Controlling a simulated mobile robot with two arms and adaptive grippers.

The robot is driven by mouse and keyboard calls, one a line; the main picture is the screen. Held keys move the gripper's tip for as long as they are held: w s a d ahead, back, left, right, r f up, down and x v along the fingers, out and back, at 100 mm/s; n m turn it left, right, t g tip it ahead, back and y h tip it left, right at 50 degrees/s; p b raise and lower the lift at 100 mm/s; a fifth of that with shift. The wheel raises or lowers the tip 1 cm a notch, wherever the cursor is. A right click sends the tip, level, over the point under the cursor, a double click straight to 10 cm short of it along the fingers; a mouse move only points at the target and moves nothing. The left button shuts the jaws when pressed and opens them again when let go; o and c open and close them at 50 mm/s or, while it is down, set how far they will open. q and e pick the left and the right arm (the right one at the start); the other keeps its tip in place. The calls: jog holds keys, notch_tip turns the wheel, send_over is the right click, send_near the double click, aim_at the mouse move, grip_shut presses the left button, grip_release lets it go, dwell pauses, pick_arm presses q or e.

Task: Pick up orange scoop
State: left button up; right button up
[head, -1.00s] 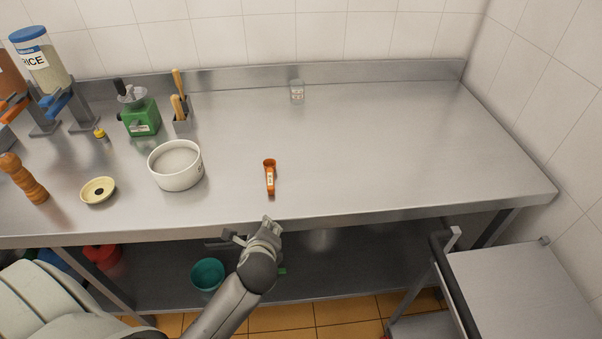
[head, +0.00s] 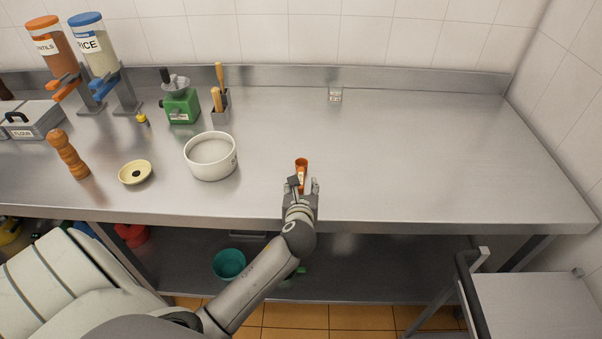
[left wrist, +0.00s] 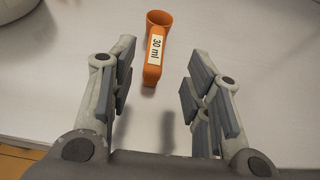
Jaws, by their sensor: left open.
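The orange scoop (head: 301,164) lies on the steel counter, its cup end away from me and its handle toward my left gripper (head: 302,184). In the left wrist view the scoop (left wrist: 155,50) shows a white "30 ml" label. My left gripper (left wrist: 158,95) is open there, with its fingers on either side of the near end of the handle and clear gaps on both sides. The cup end is beyond the fingertips. In the head view the gripper hides part of the handle. My right gripper is not in view.
On the steel counter (head: 430,150), a white bowl (head: 211,160) stands left of the scoop, with a cream dish (head: 135,172) and a wooden mill (head: 68,154) farther left. A small clear container (head: 335,94) stands at the back. The counter's right side is free.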

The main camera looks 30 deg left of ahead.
aim_at(301, 176)
pick_arm(q)
jog(key=shift+w+a+f, duration=0.25)
jog(key=shift+w, duration=0.3)
jog(key=x, duration=0.2)
jog(key=p+x, duration=0.1)
jog(key=x, duration=0.1)
jog(key=shift+s+a, duration=0.15)
jog(key=shift+a, duration=0.15)
jog(key=shift+w+a+f, duration=0.2)
jog(key=shift+w+a, duration=0.05)
jog(key=shift+w, duration=0.2)
grip_shut()
jog(key=shift+r, duration=0.1)
